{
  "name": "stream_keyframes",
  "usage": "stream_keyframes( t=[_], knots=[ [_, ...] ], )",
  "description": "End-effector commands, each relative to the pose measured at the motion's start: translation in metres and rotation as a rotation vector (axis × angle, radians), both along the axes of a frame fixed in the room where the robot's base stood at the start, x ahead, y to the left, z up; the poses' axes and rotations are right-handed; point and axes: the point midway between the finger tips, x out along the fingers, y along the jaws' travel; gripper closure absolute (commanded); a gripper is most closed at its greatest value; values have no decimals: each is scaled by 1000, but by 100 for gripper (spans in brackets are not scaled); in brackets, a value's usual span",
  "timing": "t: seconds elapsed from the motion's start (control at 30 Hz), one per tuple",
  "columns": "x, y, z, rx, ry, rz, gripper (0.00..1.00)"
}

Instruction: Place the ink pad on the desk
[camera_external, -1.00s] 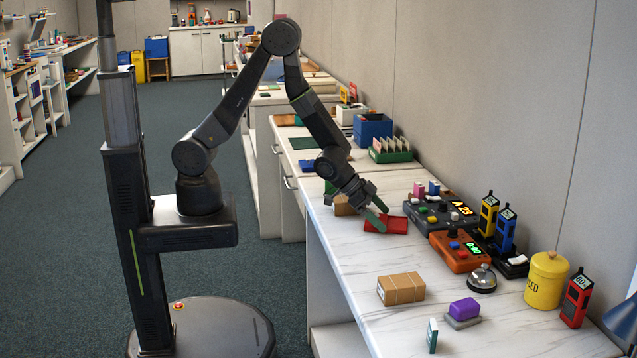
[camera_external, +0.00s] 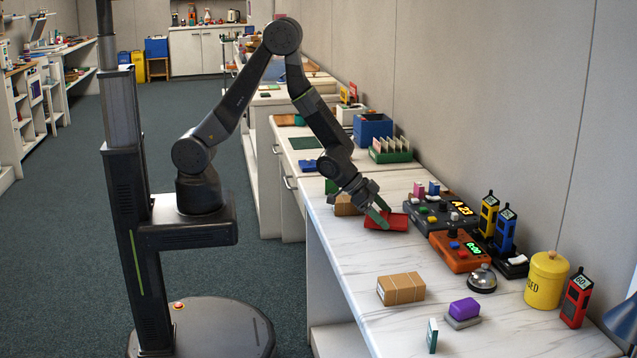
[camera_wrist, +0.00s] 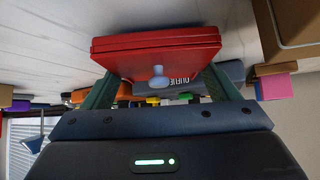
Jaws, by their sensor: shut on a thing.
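The ink pad looks like a flat red case (camera_external: 395,222) over the white marble-topped desk (camera_external: 345,268), behind the brown box. My gripper (camera_external: 378,215) points down with its green fingers shut on this red case. In the wrist view the red case (camera_wrist: 155,43) sits between the two fingers, with a pale blue knob on its near side. The case is slightly tilted in the outside view. It is at or just above the desk top; I cannot tell whether its lower edge touches.
A cardboard box (camera_external: 347,205) stands close left of the gripper. A dark console (camera_external: 440,215) and an orange console (camera_external: 459,250) stand to the right. A brown box (camera_external: 401,289), bell (camera_external: 482,279) and purple block (camera_external: 464,308) are nearer. The desk is clear between case and brown box.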

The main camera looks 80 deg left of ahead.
Motion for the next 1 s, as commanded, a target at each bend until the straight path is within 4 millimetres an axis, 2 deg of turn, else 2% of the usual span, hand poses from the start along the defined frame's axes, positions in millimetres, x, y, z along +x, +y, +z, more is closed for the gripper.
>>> stream_keyframes(
  t=[0.03, 0.2, 0.5, 0.83, 0.93, 1.0],
  knots=[
    [1, -1, 15, -1, -6, -1, 53],
    [1, -1, 46, -1, -4, -1, 53],
    [0, 0, 81, 0, -2, -1, 53],
    [2, 5, 90, 0, -1, 10, 53],
    [5, 23, 87, -2, 2, 40, 53],
    [8, 44, 85, -3, 3, 75, 53]
  ],
)
